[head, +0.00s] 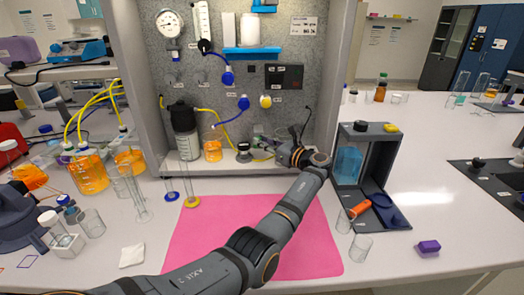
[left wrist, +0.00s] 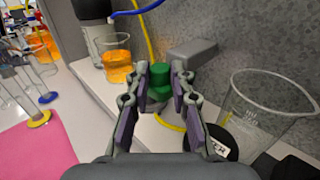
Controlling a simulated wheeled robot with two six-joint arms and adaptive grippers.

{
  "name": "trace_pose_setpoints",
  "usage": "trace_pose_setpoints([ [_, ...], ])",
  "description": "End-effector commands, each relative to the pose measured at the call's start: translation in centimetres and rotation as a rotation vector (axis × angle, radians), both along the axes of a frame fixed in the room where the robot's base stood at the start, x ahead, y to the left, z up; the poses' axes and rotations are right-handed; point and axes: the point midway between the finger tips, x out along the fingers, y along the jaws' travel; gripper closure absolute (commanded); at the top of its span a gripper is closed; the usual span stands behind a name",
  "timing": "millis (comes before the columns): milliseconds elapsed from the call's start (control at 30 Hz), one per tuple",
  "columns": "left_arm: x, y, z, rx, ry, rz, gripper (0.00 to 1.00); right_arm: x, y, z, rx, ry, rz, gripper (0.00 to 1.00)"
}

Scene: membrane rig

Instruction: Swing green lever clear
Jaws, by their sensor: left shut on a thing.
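The green lever (left wrist: 160,82) shows in the left wrist view as a green knob between the fingers of my left gripper (left wrist: 158,92). The purple-lined fingers are on both sides of it, and the gripper is shut on it. In the head view my left gripper (head: 272,145) reaches in from the right side of the rig, low in front of the grey speckled back panel (head: 290,115). There the lever is mostly hidden by the fingers. The lever's base and mount are hard to make out. My right gripper is not in view.
An orange-filled beaker (left wrist: 116,62) and a black-capped bottle (head: 184,140) stand left of the gripper on the rig's shelf. A clear glass beaker (left wrist: 262,105) is close on the right in the wrist view. The pink mat (head: 215,235) lies bare under my arm.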

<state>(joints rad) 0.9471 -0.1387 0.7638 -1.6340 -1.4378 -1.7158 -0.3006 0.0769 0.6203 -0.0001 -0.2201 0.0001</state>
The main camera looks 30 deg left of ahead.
Motion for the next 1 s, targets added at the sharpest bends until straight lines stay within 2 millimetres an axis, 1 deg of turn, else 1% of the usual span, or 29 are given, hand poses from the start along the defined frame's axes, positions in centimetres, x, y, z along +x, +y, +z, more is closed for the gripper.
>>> trace_pose_setpoints([
  [33, 0.06, -0.05, -0.14, -0.001, -0.001, 0.005, 1.0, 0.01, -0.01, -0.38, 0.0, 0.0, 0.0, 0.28],
  [100, 0.07, -0.06, -0.09, -0.001, 0.0, 0.011, 1.0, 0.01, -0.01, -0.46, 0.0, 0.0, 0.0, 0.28],
  [467, 0.08, -0.05, 0.02, -0.001, 0.0, 0.014, 1.0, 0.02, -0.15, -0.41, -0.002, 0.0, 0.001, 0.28],
  [500, 0.08, -0.04, 0.02, -0.001, 0.0, 0.014, 0.75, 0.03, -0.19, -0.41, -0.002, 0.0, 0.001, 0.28],
  [633, 0.07, -0.04, 0.01, -0.001, 0.0, 0.014, 0.58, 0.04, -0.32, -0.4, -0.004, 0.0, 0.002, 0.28],
  [667, 0.07, -0.04, 0.01, -0.001, 0.0, 0.014, 0.55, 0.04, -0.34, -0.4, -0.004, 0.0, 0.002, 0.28],
  [1000, 0.06, 0.0, -0.01, -0.001, 0.001, 0.014, 0.55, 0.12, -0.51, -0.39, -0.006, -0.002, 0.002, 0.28],
])
